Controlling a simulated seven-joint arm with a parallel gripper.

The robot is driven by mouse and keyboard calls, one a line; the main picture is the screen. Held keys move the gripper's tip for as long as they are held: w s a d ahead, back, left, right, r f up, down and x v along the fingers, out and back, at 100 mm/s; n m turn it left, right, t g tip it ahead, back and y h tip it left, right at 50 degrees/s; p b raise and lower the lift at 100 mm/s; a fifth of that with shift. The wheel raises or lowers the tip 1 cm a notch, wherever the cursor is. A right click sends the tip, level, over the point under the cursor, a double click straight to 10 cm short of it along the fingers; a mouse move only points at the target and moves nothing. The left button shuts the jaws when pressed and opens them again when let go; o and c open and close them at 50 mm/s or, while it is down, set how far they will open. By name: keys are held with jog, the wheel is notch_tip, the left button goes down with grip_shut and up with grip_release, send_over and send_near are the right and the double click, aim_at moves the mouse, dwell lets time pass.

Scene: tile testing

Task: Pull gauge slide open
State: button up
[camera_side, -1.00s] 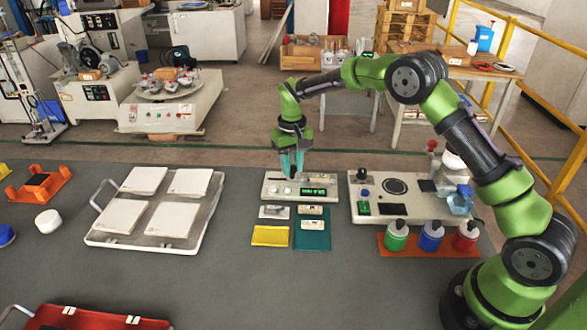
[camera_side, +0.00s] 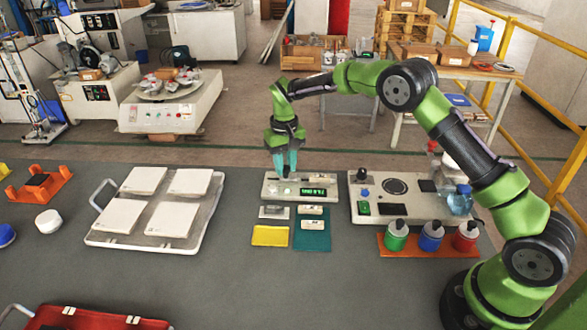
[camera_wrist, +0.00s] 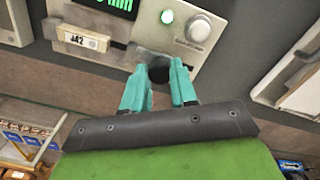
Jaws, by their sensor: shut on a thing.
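The gauge (camera_side: 272,192) is a pale box with a lit green display (camera_side: 312,190), standing at the back edge of the grey table. In the wrist view its panel (camera_wrist: 205,55) shows a lit green button, a round silver knob and a tag marked J42 (camera_wrist: 82,39) at a dark slot. My gripper (camera_side: 285,174) points down at the gauge's back left part. In the wrist view its teal fingers (camera_wrist: 160,70) are shut on a dark piece, seemingly the gauge slide (camera_wrist: 158,75), at the panel's edge. The fingers partly hide the slide, so how far it is out is unclear.
A control panel (camera_side: 410,213) stands to the right, with several capped bottles in front. A tray (camera_side: 100,238) with white tiles lies to the left. Small blocks, a yellow pad (camera_side: 270,236) and a teal pad (camera_side: 312,242) lie before the gauge.

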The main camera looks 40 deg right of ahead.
aim_at(285, 167)
jog(key=o, duration=0.9)
jog(key=shift+w+a, duration=0.1)
jog(key=shift+c, duration=0.2)
jog(key=shift+r, duration=3.05)
